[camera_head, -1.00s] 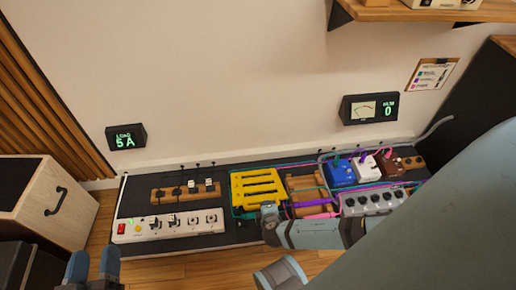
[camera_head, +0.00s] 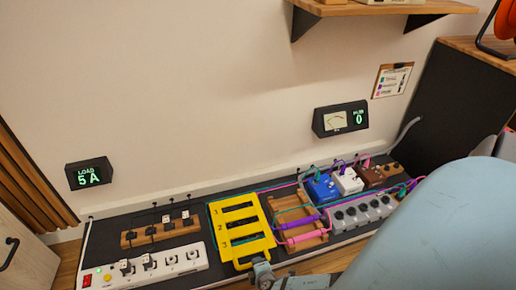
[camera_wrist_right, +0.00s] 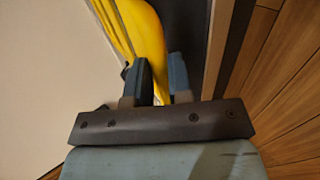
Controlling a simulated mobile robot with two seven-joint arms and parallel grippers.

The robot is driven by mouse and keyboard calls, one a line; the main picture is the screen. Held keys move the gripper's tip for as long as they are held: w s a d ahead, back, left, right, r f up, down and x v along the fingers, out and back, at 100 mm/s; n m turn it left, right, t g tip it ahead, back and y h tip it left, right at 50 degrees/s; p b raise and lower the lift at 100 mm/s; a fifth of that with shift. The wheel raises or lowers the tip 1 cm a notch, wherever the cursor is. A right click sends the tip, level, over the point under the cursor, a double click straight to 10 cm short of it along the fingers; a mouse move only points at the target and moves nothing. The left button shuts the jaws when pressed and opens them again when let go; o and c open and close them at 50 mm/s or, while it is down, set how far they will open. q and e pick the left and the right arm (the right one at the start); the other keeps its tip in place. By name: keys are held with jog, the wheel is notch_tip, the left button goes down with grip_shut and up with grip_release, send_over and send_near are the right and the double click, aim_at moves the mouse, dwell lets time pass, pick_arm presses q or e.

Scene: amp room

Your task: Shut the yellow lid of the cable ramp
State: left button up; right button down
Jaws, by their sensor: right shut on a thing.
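The yellow lid (camera_head: 239,229), with long slots and numbers, is left of the cable ramp's wooden frame (camera_head: 302,222) in the head view. A purple and a pink cable lie across the frame, uncovered. I cannot tell how far the lid is tilted. My right gripper (camera_head: 261,265) is at the lid's front edge. In the right wrist view, the fingers of this gripper (camera_wrist_right: 160,78) are shut on a yellow part of the lid (camera_wrist_right: 148,38). My left gripper is out of view.
A white power strip (camera_head: 150,267) with plugs and a wooden block (camera_head: 160,233) of plugs stand to the left. Blue (camera_head: 323,188), white (camera_head: 347,181) and brown pedals (camera_head: 371,175) and a grey multi-knob box (camera_head: 362,212) stand to the right. A wall display (camera_head: 89,174) reads 5 A.

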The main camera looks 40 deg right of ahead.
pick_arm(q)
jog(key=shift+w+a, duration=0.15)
pick_arm(e)
jog(key=shift+s+a+f, duration=0.1)
jog(key=shift+s+f, duration=0.1)
jog(key=shift+f, duration=0.3)
jog(key=shift+s+f, duration=0.2)
jog(key=shift+f, duration=0.25)
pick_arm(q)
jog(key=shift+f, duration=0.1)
pick_arm(e)
jog(key=c, duration=1.4)
grip_release()
jog(key=shift+a+f, duration=0.1)
jog(key=o, duration=0.3)
jog(key=shift+f, duration=0.15)
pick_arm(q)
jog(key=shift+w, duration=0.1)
pick_arm(e)
jog(key=shift+o, duration=0.2)
jog(key=shift+r, duration=0.2)
